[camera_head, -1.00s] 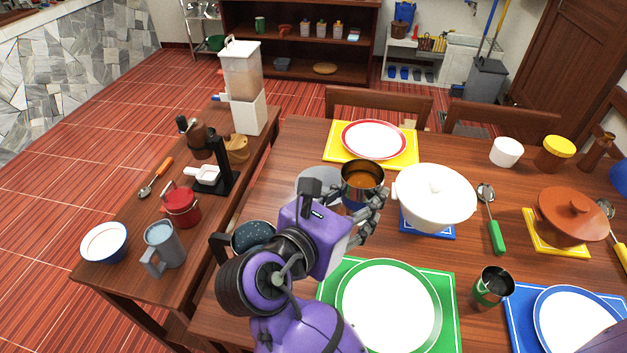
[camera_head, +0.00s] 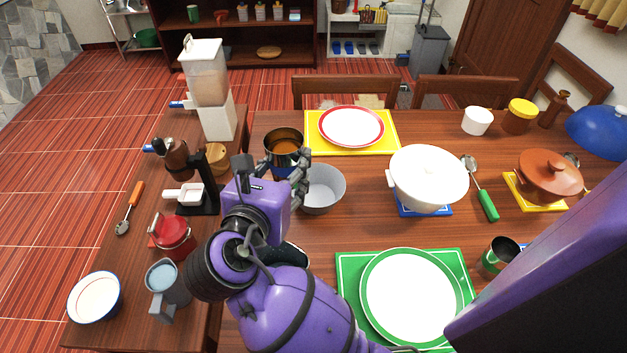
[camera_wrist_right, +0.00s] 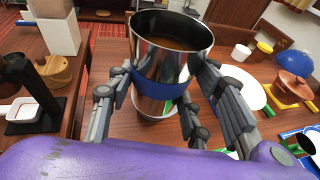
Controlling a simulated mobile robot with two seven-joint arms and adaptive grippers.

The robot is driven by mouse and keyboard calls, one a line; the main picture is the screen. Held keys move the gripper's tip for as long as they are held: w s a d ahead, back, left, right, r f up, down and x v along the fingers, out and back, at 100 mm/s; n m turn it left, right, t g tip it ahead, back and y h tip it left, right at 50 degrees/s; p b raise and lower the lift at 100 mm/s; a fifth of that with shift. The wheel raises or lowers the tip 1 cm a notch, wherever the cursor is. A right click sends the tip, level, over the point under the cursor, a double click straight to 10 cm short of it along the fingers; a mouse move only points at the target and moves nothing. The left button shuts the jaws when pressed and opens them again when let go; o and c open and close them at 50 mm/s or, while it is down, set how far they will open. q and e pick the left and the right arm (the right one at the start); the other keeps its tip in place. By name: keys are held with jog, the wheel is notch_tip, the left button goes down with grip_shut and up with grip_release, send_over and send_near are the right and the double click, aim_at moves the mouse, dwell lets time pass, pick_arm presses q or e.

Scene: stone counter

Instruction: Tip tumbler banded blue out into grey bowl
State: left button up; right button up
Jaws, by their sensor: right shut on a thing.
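The metal tumbler with a blue band (camera_head: 284,142) holds something orange-brown and is nearly upright, above the table. My right gripper (camera_head: 294,174) is shut on it. In the right wrist view the tumbler (camera_wrist_right: 168,58) sits between the fingers (camera_wrist_right: 163,83), which grip around its blue band. The grey bowl (camera_head: 324,188) stands on the table just right of and nearer than the tumbler; it looks empty, and its left edge is partly hidden by the fingers. My left gripper is not in view.
A green-rimmed plate (camera_head: 410,297) is in front. A coffee maker (camera_head: 213,168) and dispenser (camera_head: 208,85) stand left.

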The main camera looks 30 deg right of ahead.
aim_at(278, 172)
jog(key=w+n+t+y+p, duration=0.1)
jog(key=w+a+n+t+y, duration=0.1)
jog(key=w, duration=0.1)
jog(key=w+a+n+y+p, duration=0.1)
jog(key=y, duration=0.1)
jog(key=shift+w+f+n+t+p, duration=0.1)
jog(key=shift+w+n+t+p, duration=0.05)
jog(key=shift+n+t+p, duration=0.2)
jog(key=shift+w+f+n+t+y+p, duration=0.25)
jog(key=shift+f+n+y+p, duration=0.3)
jog(key=shift+n+y, duration=0.35)
jog(key=shift+c, duration=0.2)
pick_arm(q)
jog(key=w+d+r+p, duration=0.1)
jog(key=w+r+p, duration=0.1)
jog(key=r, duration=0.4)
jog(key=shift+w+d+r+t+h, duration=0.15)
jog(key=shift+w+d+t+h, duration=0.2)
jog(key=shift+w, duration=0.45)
pick_arm(e)
jog(key=f+y, duration=0.1)
jog(key=d+f+n+y, duration=0.2)
jog(key=shift+s+f, duration=0.25)
jog(key=shift+s, duration=0.05)
